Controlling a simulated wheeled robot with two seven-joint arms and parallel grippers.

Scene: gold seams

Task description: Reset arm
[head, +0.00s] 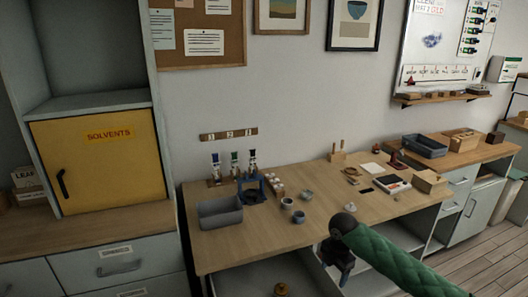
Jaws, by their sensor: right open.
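My right gripper (335,264) hangs at the front edge of the wooden workbench (245,245), at the end of my green-sleeved arm, which comes in from the lower right. It is dark, points down and is open, with nothing seen between its fingers. My arm hides part of the bench front and the shelf space behind it. My left gripper is not in view.
On the bench stand a grey bin (220,213), a blue stand (251,188), small cups (287,204) and several bottles. Boxes and tools crowd its right side. The front left of the bench is clear. A yellow solvents cabinet (98,155) stands left.

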